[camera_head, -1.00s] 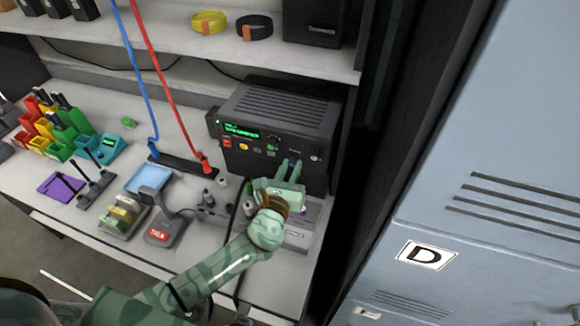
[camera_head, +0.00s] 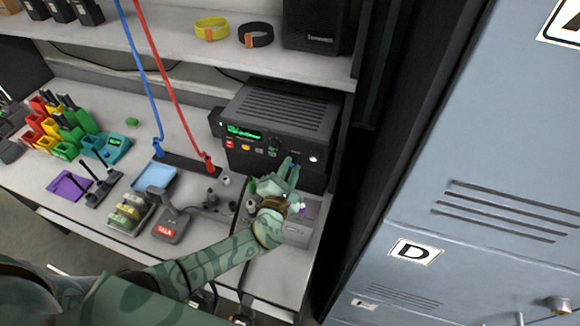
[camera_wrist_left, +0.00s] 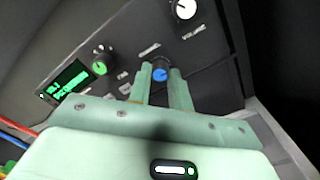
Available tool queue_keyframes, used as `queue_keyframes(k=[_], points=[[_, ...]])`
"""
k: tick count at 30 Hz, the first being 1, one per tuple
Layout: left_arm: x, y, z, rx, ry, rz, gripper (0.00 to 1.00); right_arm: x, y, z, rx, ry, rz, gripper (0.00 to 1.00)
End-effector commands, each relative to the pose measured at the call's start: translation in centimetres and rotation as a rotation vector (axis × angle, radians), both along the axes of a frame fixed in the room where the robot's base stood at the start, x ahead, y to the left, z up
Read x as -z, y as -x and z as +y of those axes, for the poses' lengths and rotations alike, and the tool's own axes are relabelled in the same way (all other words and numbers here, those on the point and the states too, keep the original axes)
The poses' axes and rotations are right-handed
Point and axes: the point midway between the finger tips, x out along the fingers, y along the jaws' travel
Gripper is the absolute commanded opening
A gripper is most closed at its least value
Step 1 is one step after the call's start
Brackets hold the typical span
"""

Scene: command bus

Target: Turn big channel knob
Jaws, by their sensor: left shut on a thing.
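The black radio unit (camera_head: 280,112) stands on the desk under the shelf, with a lit green display (camera_head: 243,133) on its front. In the left wrist view, a dark knob with a blue cap (camera_wrist_left: 160,74) sits on its panel between my two fingers. My left gripper (camera_head: 291,163) reaches to the right part of the panel; its fingers, also in the left wrist view (camera_wrist_left: 160,85), are closed around the blue-capped knob. The head view mostly hides this knob behind the fingers. My right gripper is in neither view.
A green-capped knob (camera_wrist_left: 101,62) and a white-capped knob (camera_wrist_left: 184,9) flank the held knob. A microphone stand (camera_head: 168,218) and a blue tray (camera_head: 157,180) lie left of my arm. A blue locker (camera_head: 470,200) stands at the right.

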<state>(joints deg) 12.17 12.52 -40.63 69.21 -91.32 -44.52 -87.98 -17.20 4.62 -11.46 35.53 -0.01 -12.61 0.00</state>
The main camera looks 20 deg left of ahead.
Motion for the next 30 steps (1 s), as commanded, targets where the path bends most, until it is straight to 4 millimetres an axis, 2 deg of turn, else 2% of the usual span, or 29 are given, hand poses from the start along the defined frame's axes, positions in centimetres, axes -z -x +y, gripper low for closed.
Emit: queue_keyframes(k=[12,28,29,30], points=[[0.31,0.16,0.03,0.002,-0.182,0.002,0.00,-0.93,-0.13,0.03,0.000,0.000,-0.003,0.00],[0.40,0.19,0.03,0.001,-0.206,0.001,0.00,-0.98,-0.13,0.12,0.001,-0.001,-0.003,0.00],[0.40,0.19,0.03,0.002,-0.206,0.002,0.23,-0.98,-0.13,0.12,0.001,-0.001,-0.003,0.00],[0.39,0.19,0.04,0.001,-0.206,0.001,0.34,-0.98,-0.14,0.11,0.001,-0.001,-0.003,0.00]])
